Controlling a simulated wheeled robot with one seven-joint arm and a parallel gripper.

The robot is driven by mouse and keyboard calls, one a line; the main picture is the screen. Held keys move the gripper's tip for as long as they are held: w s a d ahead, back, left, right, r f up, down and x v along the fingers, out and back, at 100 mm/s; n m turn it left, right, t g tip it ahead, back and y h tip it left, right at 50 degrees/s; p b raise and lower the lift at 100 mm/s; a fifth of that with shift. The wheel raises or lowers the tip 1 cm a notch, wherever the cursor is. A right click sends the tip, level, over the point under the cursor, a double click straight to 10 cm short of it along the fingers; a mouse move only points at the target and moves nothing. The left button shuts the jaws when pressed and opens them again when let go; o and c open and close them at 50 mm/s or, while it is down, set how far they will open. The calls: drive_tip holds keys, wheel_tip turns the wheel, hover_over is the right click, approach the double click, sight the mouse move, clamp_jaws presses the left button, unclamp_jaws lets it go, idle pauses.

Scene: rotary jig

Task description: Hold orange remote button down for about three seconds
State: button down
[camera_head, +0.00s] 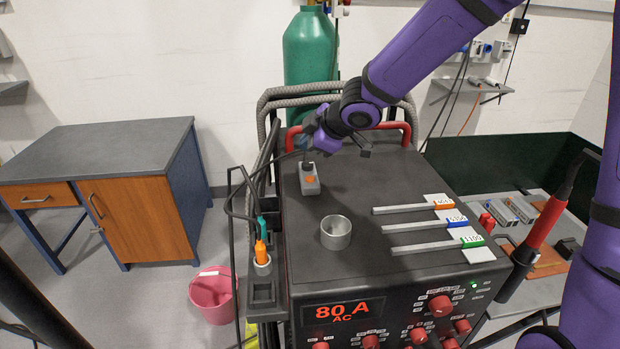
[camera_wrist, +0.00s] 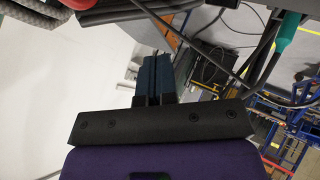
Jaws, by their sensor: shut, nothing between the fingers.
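The remote (camera_head: 310,180) is a small grey box lying on the black top of the welding machine, near its back left. Its orange button (camera_head: 310,181) faces up and is uncovered. A dark cable leaves the remote's far end. My gripper (camera_head: 304,142) is just behind the remote, above the machine's back left, and apart from the button. Its fingertips are small and unclear in the head view. In the wrist view the dark blue fingers (camera_wrist: 153,78) are together with nothing between them. I cannot make out the remote in the wrist view.
A metal cup (camera_head: 336,232) stands in front of the remote. Several grey rods lie at the right of the machine top (camera_head: 375,178). A red handle (camera_head: 395,127) and a green gas cylinder (camera_head: 308,50) are behind. A torch holder (camera_head: 262,290) hangs at the left.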

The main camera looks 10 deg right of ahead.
sight(309, 179)
drive_tip(key=shift+f, duration=2.95)
drive_tip(key=shift+f, duration=0.1)
drive_tip(key=shift+f, duration=0.35)
drive_tip(key=shift+f, duration=0.35)
idle(1.4)
drive_tip(key=shift+r, duration=0.15)
idle(2.1)
drive_tip(key=shift+r, duration=0.65)
